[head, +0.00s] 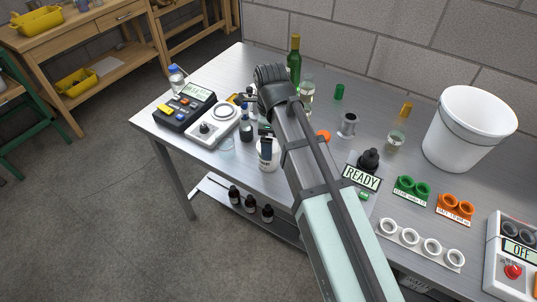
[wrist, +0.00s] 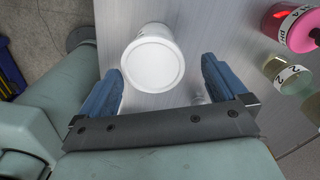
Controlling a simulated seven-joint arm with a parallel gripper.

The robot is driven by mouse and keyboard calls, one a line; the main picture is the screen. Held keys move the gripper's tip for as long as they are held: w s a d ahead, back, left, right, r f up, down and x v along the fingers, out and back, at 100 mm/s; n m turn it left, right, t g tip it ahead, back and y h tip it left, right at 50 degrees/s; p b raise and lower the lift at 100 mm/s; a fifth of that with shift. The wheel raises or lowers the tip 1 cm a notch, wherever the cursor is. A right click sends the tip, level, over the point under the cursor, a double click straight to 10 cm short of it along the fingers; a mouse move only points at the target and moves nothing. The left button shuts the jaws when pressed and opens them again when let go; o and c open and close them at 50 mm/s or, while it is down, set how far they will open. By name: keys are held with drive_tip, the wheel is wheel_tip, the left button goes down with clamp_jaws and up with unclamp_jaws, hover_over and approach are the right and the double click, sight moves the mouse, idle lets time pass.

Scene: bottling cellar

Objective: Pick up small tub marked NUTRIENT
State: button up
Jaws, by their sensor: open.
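A small white tub (wrist: 153,62) with a round white lid shows from above in the wrist view. My gripper (wrist: 162,66) is open and empty. The tub appears between and slightly beyond its two blue fingers, with a gap on each side; I cannot tell the height difference. In the head view my arm hides most of the gripper.
The metal bench (head: 300,185) has its front edge close to the tub. A pink bottle (wrist: 290,28) is at right in the wrist view. A white bucket (head: 468,130) stands far right.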

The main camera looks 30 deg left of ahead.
sight(267, 166)
drive_tip(key=f, duration=0.2)
drive_tip(key=s+f, duration=0.1)
drive_tip(key=f, duration=0.1)
drive_tip(key=shift+w+a+f, duration=0.1)
drive_tip(key=shift+f, duration=0.45)
drive_tip(key=shift+c, duration=0.4)
drive_tip(key=c, duration=1.1)
drive_tip(key=shift+o, duration=0.2)
